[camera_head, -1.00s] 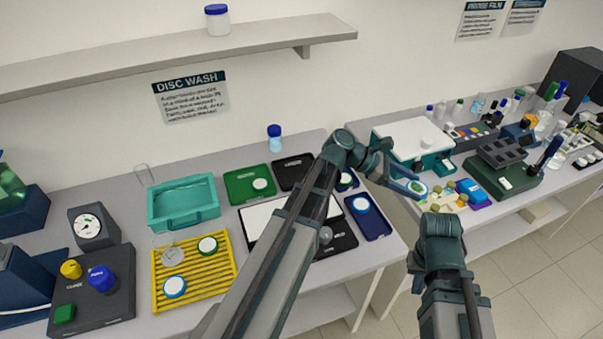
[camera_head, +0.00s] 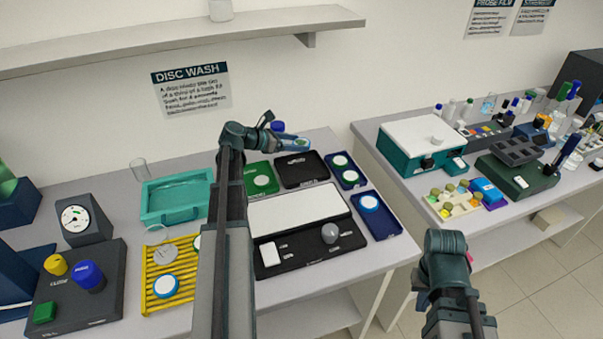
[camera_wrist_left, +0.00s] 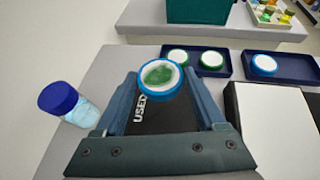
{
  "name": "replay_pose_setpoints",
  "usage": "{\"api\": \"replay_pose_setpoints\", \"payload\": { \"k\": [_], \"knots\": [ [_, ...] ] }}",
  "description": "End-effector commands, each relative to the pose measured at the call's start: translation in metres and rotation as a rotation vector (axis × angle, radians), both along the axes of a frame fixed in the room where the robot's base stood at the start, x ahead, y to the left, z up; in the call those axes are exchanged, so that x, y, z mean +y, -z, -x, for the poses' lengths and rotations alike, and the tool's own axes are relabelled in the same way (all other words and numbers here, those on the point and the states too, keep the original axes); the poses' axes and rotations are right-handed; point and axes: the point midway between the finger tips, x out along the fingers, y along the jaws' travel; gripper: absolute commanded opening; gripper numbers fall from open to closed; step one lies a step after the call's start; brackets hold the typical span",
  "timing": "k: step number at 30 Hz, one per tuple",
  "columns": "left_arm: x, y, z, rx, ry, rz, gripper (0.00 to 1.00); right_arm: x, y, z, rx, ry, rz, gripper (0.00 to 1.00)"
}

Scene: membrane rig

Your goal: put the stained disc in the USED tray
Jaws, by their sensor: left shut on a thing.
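My left gripper (camera_head: 296,144) is shut on the stained disc. In the left wrist view the stained disc (camera_wrist_left: 160,77) has a blue rim and a white face with a green patch, and sits between the fingertips. The USED tray (camera_wrist_left: 140,120) shows below and behind the disc, black with white lettering. In the head view the black USED tray (camera_head: 303,173) lies at the back of the bench, just below the gripper, and looks empty. The gap between disc and tray is hard to judge. My right arm's wrist (camera_head: 446,255) stands at lower right; its jaws are not clearly visible.
A blue-capped bottle (camera_wrist_left: 62,102) stands close beside the left gripper. Another navy tray (camera_head: 386,230) and a yellow rack (camera_head: 190,262) hold discs.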

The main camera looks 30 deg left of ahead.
Motion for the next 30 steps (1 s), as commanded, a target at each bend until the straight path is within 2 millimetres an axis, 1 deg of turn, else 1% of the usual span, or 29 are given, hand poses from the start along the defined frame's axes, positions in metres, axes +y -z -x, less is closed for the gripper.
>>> {"api": "replay_pose_setpoints", "payload": {
  "k": [4,7,15,18,25,28,30],
  "knots": [
    [0.0,0.003,0.0,0.0,0.0,0.0,0.19,0.0,0.003,0.0,0.0,0.0,0.0,0.0],
    [0.0,0.012,0.0,0.0,0.0,0.0,0.19,0.0,0.012,0.0,0.0,0.0,0.0,0.0],
    [-0.001,0.053,0.0,0.0,0.001,0.0,0.19,0.0,0.053,0.0,0.0,0.0,0.0,0.0],
    [-0.001,0.063,0.0,0.0,0.001,0.0,0.19,0.0,0.063,0.0,0.0,0.0,0.0,0.0],
    [-0.001,0.064,0.0,0.0,0.001,0.0,0.19,0.0,0.064,0.0,0.0,0.0,0.0,0.0],
    [-0.001,0.071,0.0,0.0,0.001,0.0,0.19,0.0,0.071,0.0,0.0,0.0,0.0,0.0],
    [-0.001,0.079,0.0,0.0,0.001,0.0,0.19,0.0,0.079,0.0,0.0,0.0,0.0,0.0]
  ]
}}
